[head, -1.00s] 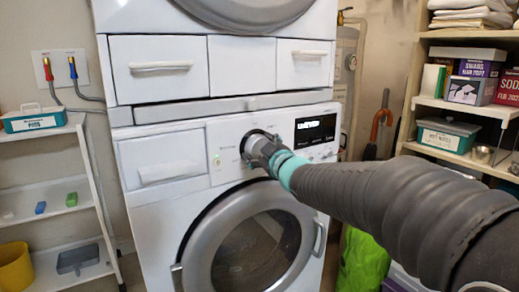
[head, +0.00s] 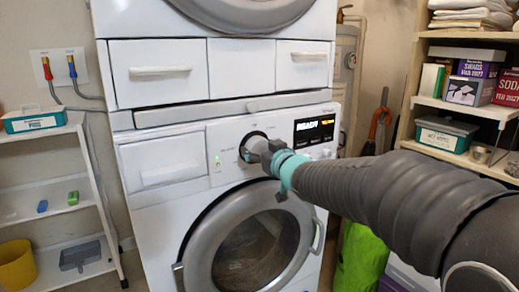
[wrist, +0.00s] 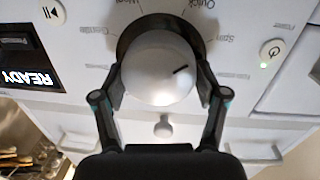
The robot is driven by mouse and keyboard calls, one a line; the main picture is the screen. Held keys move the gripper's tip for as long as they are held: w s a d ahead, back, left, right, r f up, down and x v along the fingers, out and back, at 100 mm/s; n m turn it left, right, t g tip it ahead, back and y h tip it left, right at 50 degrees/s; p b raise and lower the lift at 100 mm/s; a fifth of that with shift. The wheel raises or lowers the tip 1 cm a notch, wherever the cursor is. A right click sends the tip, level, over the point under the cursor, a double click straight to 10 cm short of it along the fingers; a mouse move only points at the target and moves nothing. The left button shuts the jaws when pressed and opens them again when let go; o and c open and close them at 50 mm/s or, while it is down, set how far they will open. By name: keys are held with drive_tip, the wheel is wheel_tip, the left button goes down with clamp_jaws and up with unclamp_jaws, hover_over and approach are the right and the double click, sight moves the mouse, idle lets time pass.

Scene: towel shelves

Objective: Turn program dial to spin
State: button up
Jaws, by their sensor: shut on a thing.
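The program dial (wrist: 158,72) is a round silver knob on the lower washer's white panel. Its dark pointer mark is right of centre in the wrist view and slants up and right, roughly toward the "Spin" label (wrist: 224,40). My gripper (wrist: 160,92) is shut on the dial, one finger on each side. In the head view my gripper (head: 258,149) covers most of the dial.
A lit power button (wrist: 271,52) and a play/pause button (wrist: 52,12) sit on the panel near the dial. The round door (head: 190,240) is below. Shelves stand left (head: 40,185) and right (head: 455,158), with a green bag (head: 362,258) at lower right.

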drive_tip(key=shift+m, duration=0.6)
drive_tip(key=o, duration=1.2)
drive_tip(key=shift+c, duration=0.2)
drive_tip(key=v, duration=1.2)
